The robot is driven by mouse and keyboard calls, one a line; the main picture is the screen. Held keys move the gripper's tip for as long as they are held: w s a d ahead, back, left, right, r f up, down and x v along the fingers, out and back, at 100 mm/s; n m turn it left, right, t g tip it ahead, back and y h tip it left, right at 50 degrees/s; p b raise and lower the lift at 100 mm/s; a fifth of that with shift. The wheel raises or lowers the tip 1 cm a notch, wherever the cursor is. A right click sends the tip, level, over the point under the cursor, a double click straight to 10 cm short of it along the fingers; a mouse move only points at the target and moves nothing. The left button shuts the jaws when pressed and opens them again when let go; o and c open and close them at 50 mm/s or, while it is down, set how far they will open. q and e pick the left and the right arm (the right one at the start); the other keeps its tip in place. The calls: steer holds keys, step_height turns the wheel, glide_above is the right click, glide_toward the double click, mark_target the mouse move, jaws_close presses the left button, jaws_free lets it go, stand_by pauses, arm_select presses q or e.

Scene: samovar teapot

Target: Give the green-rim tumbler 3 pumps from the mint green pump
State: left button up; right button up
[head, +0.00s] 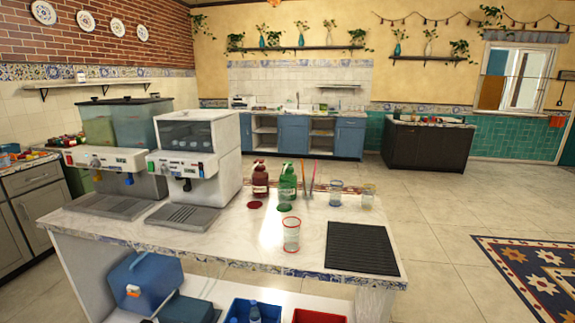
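A green pump bottle (287,188) stands upright on the counter, with a small green disc (284,208) in front of it. A dark red pump bottle (260,182) stands just left of it, with a red disc (254,205) in front. A clear tumbler with a reddish rim (291,236) stands near the front of the counter. A blue-rimmed tumbler (335,195) and a smaller glass (367,197), whose rim looks greenish-yellow, stand at the back right. All look upright and apart. Neither of my grippers is in view.
The counter (250,245) holds two drink machines (197,160) at left and a black ribbed mat (361,248) at right. Straws (309,182) stand behind the tumblers. Blue (250,311) and red bins (319,316) sit on the lower shelf. The counter around the reddish-rimmed tumbler is clear.

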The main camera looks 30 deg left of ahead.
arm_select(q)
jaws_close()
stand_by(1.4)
